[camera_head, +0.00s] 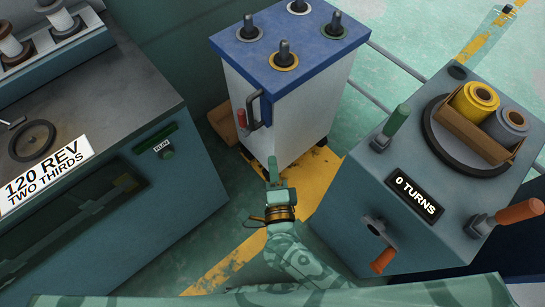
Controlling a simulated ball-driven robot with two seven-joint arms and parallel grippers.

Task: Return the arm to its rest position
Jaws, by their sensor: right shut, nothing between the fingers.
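My right gripper (273,167) shows in the lower middle of the head view, pointing away from me. Its fingers are shut with nothing between them. It hangs in front of the foot of the blue-topped cabinet, above the green and yellow floor, apart from the machines as far as I can tell. My right arm (295,258) reaches up to it from the bottom edge. My left gripper is not in the picture.
A white cabinet with a blue top (325,55) and several dark pegs stands ahead. Left is a bench with a "120 REV TWO THIRDS" label (45,180). Right is a machine with a "0 TURNS" display (416,195), yellow roll (474,101), and orange-handled crank (384,259).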

